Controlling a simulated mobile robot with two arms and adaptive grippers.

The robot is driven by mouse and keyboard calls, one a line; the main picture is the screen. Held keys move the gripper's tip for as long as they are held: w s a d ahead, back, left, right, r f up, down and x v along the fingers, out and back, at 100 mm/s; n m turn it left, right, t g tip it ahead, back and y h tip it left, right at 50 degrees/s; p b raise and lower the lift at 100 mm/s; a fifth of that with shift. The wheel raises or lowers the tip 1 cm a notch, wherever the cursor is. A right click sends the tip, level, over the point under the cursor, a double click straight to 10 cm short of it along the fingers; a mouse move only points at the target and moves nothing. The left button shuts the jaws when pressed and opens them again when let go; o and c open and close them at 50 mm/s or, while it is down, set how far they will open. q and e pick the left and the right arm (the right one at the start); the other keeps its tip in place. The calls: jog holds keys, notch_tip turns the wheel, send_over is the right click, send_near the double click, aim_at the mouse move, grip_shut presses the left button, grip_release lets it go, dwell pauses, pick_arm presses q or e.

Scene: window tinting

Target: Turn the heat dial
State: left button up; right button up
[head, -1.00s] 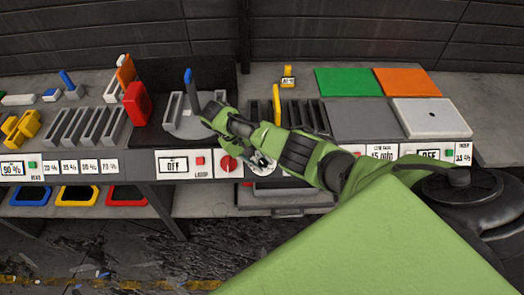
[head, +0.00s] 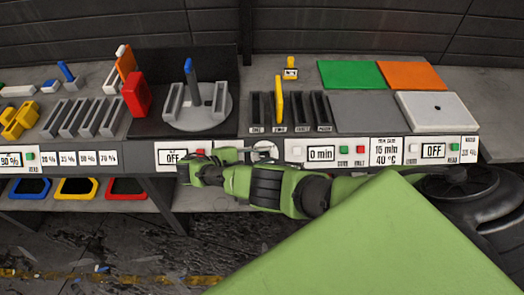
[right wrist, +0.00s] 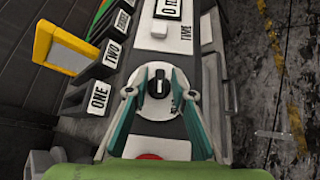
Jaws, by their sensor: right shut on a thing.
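The heat dial (right wrist: 158,89) is a black round knob with a white pointer mark, on a pale plate of the bench's front panel. Its label is too small to read. My right gripper (right wrist: 157,82) has its two teal fingers on either side of the knob and is shut on it. In the head view my right gripper (head: 252,151) lies low across the panel, hiding most of the dial (head: 265,146). My left gripper is not in view.
Left of the dial is an OFF display (head: 172,157); right of it is a "0 min" display (head: 321,153) with green and red buttons. Above are dark slots (head: 305,108) holding a yellow piece, and a grey round plate (head: 215,118). A black bin (head: 470,200) stands at right.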

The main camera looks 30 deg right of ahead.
jog(key=n+t, duration=0.1)
jog(key=n+t+h, duration=0.1)
jog(key=n, duration=0.1)
jog(key=n+t+h, duration=0.1)
jog(key=shift+s+f+n+t+p, duration=0.2)
jog(key=shift+s+n+t+p, duration=0.1)
jog(key=shift+t, duration=0.1)
jog(key=shift+d+n+t+h+p, duration=0.1)
jog(key=shift+n+t+h+p, duration=0.35)
jog(key=shift+n+t, duration=1.75)
jog(key=shift+n, duration=0.1)
jog(key=o, duration=0.7)
jog(key=shift+w, duration=0.1)
jog(key=v, duration=0.7)
jog(key=shift+a, duration=0.2)
jog(key=shift+f, duration=0.1)
